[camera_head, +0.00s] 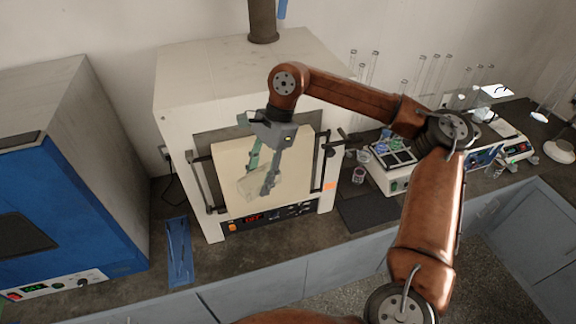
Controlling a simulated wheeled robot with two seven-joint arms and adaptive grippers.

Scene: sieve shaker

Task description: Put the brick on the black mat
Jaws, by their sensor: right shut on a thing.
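My right gripper (265,183) reaches in from the right and points down in front of the pale front of the white furnace. It is shut on a pale, cream-coloured brick (251,186), held in the air between its fingers. The brick is hard to make out against the similar pale surface behind it. No brick is on the part of the mat that shows. My left gripper is not in view.
The white furnace (185,90) stands mid-counter. A blue and grey machine (70,215) is at left, with a blue tray (179,250) between them. Small glass beakers (358,175), a white device with a dark top (390,178) and glass tubes stand behind the mat.

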